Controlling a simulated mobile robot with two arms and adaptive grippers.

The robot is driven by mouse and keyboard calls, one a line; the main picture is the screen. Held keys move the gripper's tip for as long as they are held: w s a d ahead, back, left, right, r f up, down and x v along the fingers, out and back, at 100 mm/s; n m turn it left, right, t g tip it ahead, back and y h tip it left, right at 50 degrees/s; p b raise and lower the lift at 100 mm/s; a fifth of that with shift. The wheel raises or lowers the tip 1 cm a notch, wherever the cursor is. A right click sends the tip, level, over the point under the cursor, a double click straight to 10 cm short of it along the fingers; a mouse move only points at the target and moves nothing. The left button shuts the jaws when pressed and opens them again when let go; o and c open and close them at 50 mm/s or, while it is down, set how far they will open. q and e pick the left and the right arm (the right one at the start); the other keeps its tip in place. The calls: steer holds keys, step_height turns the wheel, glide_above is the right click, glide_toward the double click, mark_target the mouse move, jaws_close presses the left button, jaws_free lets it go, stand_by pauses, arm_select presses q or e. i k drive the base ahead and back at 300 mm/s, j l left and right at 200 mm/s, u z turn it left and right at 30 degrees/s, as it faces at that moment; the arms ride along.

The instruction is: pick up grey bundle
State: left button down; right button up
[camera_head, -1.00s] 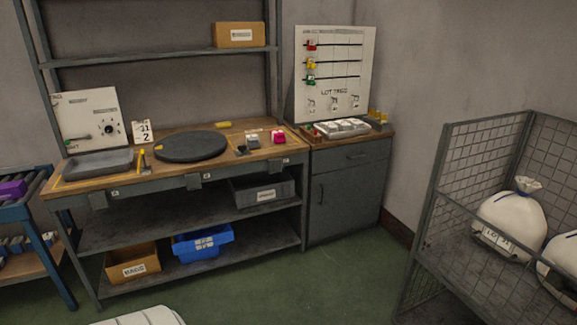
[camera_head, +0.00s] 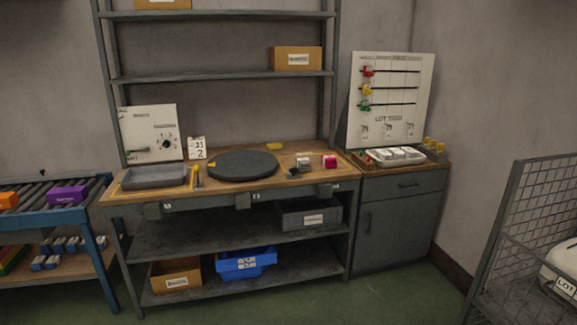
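A small grey bundle with a pale top (camera_head: 303,161) sits on the wooden bench top (camera_head: 225,195), right of the round dark turntable (camera_head: 242,165). A similar pink-red bundle (camera_head: 329,161) is just to its right. A small dark item (camera_head: 294,173) lies in front of the grey bundle, too small to make out. Neither of my grippers is in view.
A grey tray (camera_head: 153,177) is on the bench's left. A roller rack (camera_head: 50,220) stands left and a wire cage (camera_head: 530,220) right. Green floor shows in front.

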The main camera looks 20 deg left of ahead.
mark_target(303, 163)
steer(key=u, duration=0.5)
steer(key=i+j, duration=0.2)
steer(key=i, duration=0.25)
steer(key=i+j, duration=0.15)
steer(key=i, duration=0.35)
steer(key=i+j, duration=0.2)
steer(key=i, duration=0.25)
steer(key=i+j, duration=0.15)
steer(key=i, duration=0.35)
steer(key=i+j, duration=0.2)
steer(key=i, duration=0.25)
